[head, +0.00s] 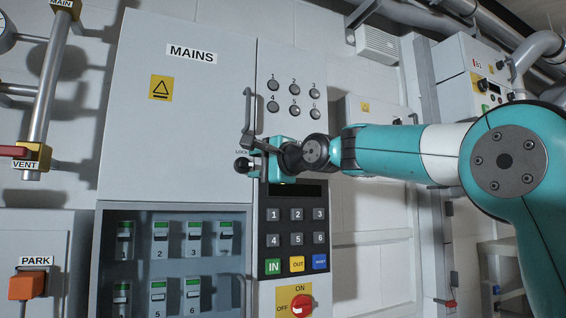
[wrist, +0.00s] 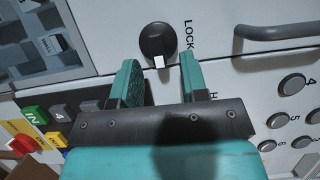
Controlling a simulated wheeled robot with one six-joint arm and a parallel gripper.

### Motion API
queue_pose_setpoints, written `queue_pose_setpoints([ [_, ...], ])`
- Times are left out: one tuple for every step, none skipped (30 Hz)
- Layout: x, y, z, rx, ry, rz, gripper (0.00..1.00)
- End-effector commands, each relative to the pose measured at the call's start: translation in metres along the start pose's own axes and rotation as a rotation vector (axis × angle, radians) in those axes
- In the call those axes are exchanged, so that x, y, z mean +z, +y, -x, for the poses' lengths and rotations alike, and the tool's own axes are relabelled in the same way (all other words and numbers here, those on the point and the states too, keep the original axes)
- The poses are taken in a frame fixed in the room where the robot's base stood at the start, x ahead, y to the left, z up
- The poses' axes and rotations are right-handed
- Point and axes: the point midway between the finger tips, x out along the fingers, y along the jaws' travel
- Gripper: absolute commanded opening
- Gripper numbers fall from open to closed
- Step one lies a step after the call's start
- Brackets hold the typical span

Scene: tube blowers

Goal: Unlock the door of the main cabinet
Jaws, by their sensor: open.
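The main cabinet (head: 180,130), labelled MAINS, has a grey door with a long vertical handle (head: 247,112) at its right side. The handle also shows in the wrist view (wrist: 280,31). Below the handle is a round black lock knob (head: 241,165) beside the word LOCK. In the wrist view the knob (wrist: 157,38) has a white pointer mark towards my gripper. My gripper (wrist: 160,68) is open, with one teal finger either side of the pointer's line. Its fingertips are just short of the knob's body, and I see no contact. In the head view my gripper (head: 262,160) is right of the knob.
Round numbered buttons (head: 294,97) lie above my gripper. A keypad (head: 295,232) and a red ON/OFF switch (head: 301,305) lie below. A window (head: 175,262) shows several green-topped units. A pipe with a VENT valve (head: 33,152) stands at the left.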

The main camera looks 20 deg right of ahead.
Motion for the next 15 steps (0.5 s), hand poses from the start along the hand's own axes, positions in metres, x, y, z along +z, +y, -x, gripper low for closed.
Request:
queue_pose_setpoints([
  [0.000, 0.001, 0.009, -0.002, 0.002, 0.001, 0.40],
  [-0.001, 0.002, 0.015, -0.003, 0.003, 0.001, 0.40],
  [-0.001, 0.003, 0.023, -0.003, 0.004, 0.001, 0.40],
  [-0.001, 0.002, 0.030, -0.004, 0.004, 0.002, 0.40],
  [-0.001, 0.002, 0.038, -0.004, 0.006, 0.001, 0.40],
  [-0.001, 0.002, 0.048, -0.005, 0.005, 0.002, 0.40],
  [-0.001, 0.003, 0.056, -0.004, 0.007, 0.002, 0.40],
  [-0.001, 0.002, 0.064, -0.004, 0.007, 0.002, 0.40],
  [-0.002, 0.003, 0.075, -0.004, 0.008, 0.003, 0.40],
  [-0.001, 0.003, 0.083, -0.003, 0.007, 0.003, 0.40],
  [-0.002, 0.002, 0.091, -0.003, 0.008, 0.002, 0.40],
  [-0.002, 0.002, 0.101, -0.003, 0.009, 0.002, 0.40],
  [-0.002, 0.002, 0.108, -0.003, 0.009, 0.002, 0.40],
  [-0.001, 0.002, 0.115, -0.003, 0.008, 0.002, 0.40],
  [-0.002, 0.002, 0.124, -0.003, 0.009, 0.002, 0.40],
])
